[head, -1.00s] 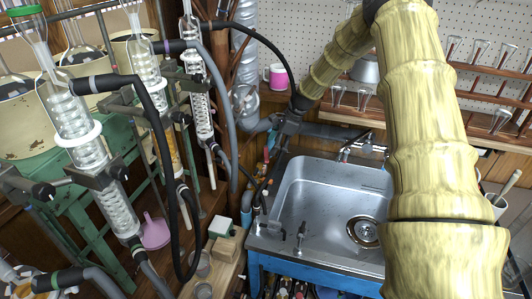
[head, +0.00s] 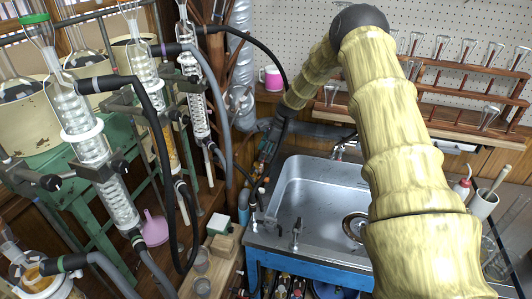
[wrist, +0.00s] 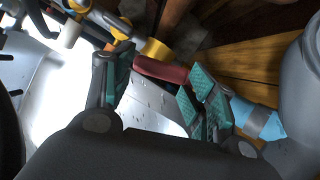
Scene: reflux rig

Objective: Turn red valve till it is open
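The red valve handle (wrist: 162,70) shows in the wrist view as a short dark-red bar beside a yellow fitting (wrist: 154,48). My gripper (wrist: 163,66) has its two teal-padded fingers spread apart. The red handle lies in the gap between the fingertips, near the right finger; I cannot tell whether they touch. In the head view my gripper (head: 268,149) points down at the pipework left of the sink. There the valve is too small and too covered to make out clearly.
The steel sink (head: 318,190) with its tap (head: 341,147) is right of the gripper. A blue pipe (wrist: 258,118) runs close to the right finger. Glass condensers (head: 92,147) and black hoses stand at left. A pink mug (head: 271,78) stands behind.

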